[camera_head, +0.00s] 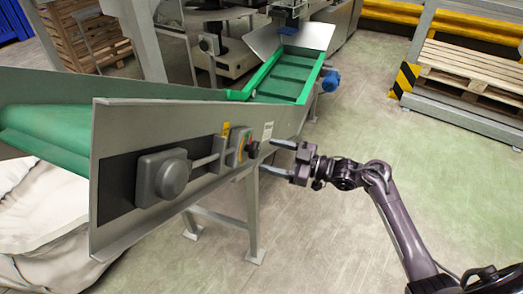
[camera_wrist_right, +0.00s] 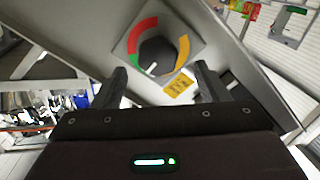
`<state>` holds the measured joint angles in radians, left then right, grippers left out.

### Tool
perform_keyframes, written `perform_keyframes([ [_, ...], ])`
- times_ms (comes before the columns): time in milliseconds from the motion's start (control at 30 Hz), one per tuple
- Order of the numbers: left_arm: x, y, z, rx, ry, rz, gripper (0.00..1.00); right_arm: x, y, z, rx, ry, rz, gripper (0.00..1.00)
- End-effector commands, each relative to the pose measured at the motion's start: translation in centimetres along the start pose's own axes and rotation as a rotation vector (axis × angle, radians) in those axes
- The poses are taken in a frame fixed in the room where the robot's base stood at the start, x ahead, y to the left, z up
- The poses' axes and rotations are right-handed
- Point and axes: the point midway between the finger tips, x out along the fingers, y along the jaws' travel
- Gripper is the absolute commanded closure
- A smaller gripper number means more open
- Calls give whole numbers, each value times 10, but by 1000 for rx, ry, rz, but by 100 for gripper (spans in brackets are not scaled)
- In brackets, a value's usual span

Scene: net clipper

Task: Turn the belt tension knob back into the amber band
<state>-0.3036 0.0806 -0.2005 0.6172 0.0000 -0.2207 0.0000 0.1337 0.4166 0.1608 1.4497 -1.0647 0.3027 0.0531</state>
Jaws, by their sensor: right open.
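The belt tension knob (camera_wrist_right: 157,52) is dark and round in the right wrist view, on a grey plate with a red arc (camera_wrist_right: 141,34) at its left and an amber arc (camera_wrist_right: 183,50) at its right. Its white pointer mark shows at the knob's lower edge, off the amber arc. In the head view the knob (camera_head: 253,150) is small and dark on the conveyor's side panel. My right gripper (camera_head: 277,158) is open and empty, apart from the knob, its fingers facing the panel. In the wrist view its fingers (camera_wrist_right: 160,70) frame the knob left and right. My left gripper is out of view.
The grey conveyor side panel (camera_head: 112,222) carries a motor housing (camera_head: 163,176) left of the knob. A yellow label (camera_wrist_right: 179,85) sits under the dial in the wrist view. Open floor (camera_head: 420,160) lies to the right; pallets (camera_head: 470,75) stand behind a barrier.

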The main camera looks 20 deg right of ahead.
Motion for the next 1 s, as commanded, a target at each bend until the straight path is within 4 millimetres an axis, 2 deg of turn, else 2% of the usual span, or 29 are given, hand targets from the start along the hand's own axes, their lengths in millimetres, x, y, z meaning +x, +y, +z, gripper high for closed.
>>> perform_keyframes([
  [100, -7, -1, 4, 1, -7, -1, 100, 20, 1, -2, 2, 2, 1, 33],
  [233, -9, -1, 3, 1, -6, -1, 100, 33, 1, -1, 2, 1, 2, 33],
  [600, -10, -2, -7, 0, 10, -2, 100, 39, 0, 1, 1, -2, 2, 34],
  [933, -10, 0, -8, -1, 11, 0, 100, 38, 0, 1, 1, -2, 2, 77],
  [1000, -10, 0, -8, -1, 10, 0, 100, 38, 0, 1, 0, -2, 2, 77],
])
